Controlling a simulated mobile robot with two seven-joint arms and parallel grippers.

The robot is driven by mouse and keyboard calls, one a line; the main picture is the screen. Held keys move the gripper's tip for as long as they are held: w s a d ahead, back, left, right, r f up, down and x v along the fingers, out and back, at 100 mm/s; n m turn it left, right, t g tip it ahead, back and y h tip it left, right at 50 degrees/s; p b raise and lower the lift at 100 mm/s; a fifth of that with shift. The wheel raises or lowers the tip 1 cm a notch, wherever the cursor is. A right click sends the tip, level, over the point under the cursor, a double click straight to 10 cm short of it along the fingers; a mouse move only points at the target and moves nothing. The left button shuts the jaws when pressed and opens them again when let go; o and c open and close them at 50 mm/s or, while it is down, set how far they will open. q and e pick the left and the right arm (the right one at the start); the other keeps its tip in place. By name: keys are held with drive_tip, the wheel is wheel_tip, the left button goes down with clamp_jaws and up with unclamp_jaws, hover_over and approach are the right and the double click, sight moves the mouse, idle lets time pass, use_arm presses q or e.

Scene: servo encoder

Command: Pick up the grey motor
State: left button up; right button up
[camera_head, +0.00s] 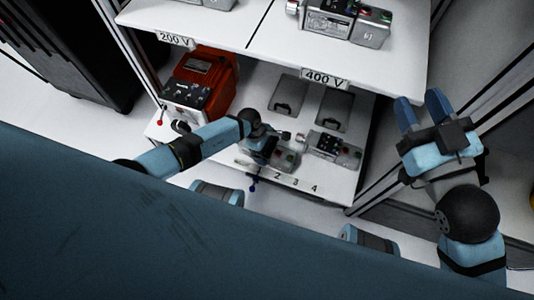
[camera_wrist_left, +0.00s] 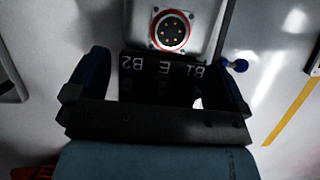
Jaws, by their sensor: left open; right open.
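A grey motor (camera_head: 286,158) with a red and a green spot sits at the front of the lower shelf, partly hidden by my left gripper (camera_head: 262,142). In the left wrist view, my open left gripper (camera_wrist_left: 165,62) has a finger on each side of a dark block (camera_wrist_left: 160,68) marked B2, E and B1. Beyond it is a grey face with a red-ringed round connector (camera_wrist_left: 170,30). I cannot tell whether the fingers touch anything. A second grey motor (camera_head: 347,153) lies to the right on the same shelf. My right gripper (camera_head: 424,108) is open and empty, right of the shelves.
A red machine (camera_head: 207,72) stands at the lower shelf's left. The upper shelf (camera_head: 265,45), labelled 200 V and 400 V, overhangs and carries more grey motors (camera_head: 343,22). Numbers mark the lower shelf's front. Two recessed dark-handled panels lie behind the motors. A post stands near my right gripper.

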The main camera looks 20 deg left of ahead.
use_arm(q)
drive_tip(key=shift+r, duration=0.1)
drive_tip(key=c, duration=1.1)
drive_tip(key=shift+w+r, duration=0.1)
drive_tip(key=c, duration=0.3)
